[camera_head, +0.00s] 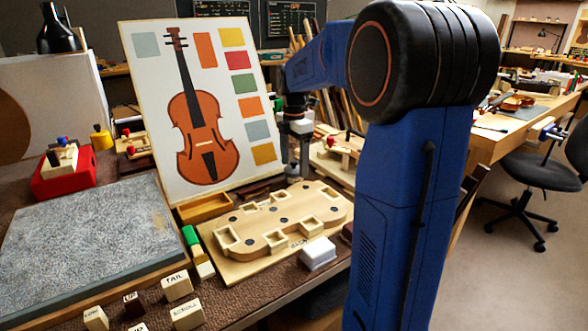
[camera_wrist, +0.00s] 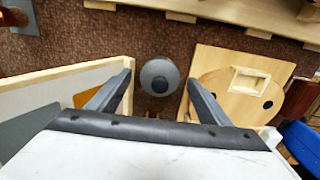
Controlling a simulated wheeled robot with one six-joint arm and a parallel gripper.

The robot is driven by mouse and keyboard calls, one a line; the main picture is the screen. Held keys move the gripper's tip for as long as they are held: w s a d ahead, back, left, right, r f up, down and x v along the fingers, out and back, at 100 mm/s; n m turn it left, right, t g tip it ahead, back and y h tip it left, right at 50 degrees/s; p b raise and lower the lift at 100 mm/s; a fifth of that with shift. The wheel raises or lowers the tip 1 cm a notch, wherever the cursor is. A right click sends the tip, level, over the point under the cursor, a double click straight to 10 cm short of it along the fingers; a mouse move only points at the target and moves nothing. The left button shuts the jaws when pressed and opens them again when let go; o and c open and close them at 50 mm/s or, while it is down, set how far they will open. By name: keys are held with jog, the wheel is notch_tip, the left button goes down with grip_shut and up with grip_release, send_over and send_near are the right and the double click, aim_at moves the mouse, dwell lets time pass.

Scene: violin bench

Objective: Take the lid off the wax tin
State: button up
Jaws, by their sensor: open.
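In the wrist view, a round grey top with a dark knob (camera_wrist: 160,76) lies between my fingertips; it looks like the lidded wax tin, seen from above. The tin's sides are hidden beneath the top. My gripper (camera_wrist: 159,84) is open, one finger on each side of the round top, with a visible gap on both sides.
The violin picture board (camera_head: 250,108) stands close on the left. The wooden form board (camera_head: 232,271) lies on the right in the wrist view. A white block (camera_head: 318,254) sits at the bench's front edge.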

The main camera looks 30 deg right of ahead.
aim_at(293, 161)
jog(key=c, duration=1.1)
notch_tip(293, 161, up, 10)
jog(key=shift+f, duration=0.15)
jog(key=shift+a, duration=0.1)
